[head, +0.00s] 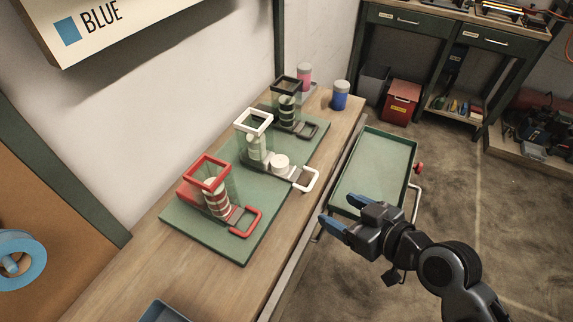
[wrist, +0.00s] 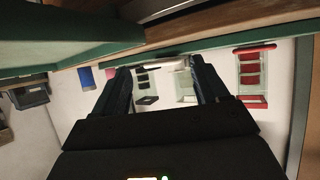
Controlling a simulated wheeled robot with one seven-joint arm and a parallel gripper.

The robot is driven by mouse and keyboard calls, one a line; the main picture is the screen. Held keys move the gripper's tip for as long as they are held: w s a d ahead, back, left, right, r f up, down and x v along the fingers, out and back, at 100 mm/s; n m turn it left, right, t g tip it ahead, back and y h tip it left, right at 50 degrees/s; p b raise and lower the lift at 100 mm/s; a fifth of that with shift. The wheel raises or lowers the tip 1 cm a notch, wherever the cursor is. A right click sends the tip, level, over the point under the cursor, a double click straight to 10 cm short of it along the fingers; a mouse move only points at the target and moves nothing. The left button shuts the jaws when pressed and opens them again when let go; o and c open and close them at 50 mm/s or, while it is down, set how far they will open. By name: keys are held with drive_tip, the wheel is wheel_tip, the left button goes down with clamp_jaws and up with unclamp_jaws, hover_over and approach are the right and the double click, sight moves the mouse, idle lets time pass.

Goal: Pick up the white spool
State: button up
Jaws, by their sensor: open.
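The white spool (head: 280,162) sits upright on the tray at the foot of the white-framed dispenser (head: 258,148), beside its white handle loop (head: 306,180). More pale spools are stacked inside that dispenser's clear column. My gripper (head: 340,212) is open and empty, to the right of the bench and below the spool in the head view. Its blue fingertips point left toward the bench, well apart from the spool. In the wrist view my gripper (wrist: 160,72) frames the dispensers, seen inverted; I cannot make out the loose spool clearly there.
A red dispenser (head: 208,172) and a black dispenser (head: 287,86) flank the white one on a green mat (head: 240,245). Pink (head: 304,77) and blue (head: 340,95) jars stand at the bench's far end. A green tray cart (head: 375,165) stands along the bench.

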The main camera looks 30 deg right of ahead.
sight(285, 164)
drive_tip(key=w+r+n+y, duration=0.1)
drive_tip(key=w, duration=0.2)
drive_tip(key=w+a+r+y, duration=0.1)
drive_tip(key=w, duration=0.2)
drive_tip(key=w+r+n+y, duration=0.1)
drive_tip(key=w+r, duration=0.1)
drive_tip(key=w, duration=0.1)
drive_tip(key=shift+w+a+n, duration=0.15)
drive_tip(key=shift+a+n, duration=0.05)
drive_tip(key=shift+n, duration=0.1)
drive_tip(key=shift+w+a, duration=0.1)
drive_tip(key=shift+w, duration=0.25)
drive_tip(key=shift+a+p+x, duration=0.15)
drive_tip(key=shift+p+x, duration=0.15)
drive_tip(key=shift+x, duration=1.45)
drive_tip(key=shift+a+p+x, duration=0.2)
drive_tip(key=shift+p+x, duration=0.05)
drive_tip(key=shift+x, duration=1.55)
drive_tip(key=shift+s+f, duration=0.15)
drive_tip(key=shift+s, duration=0.1)
drive_tip(key=shift+c, duration=0.3)
drive_tip(key=c, duration=1.1)
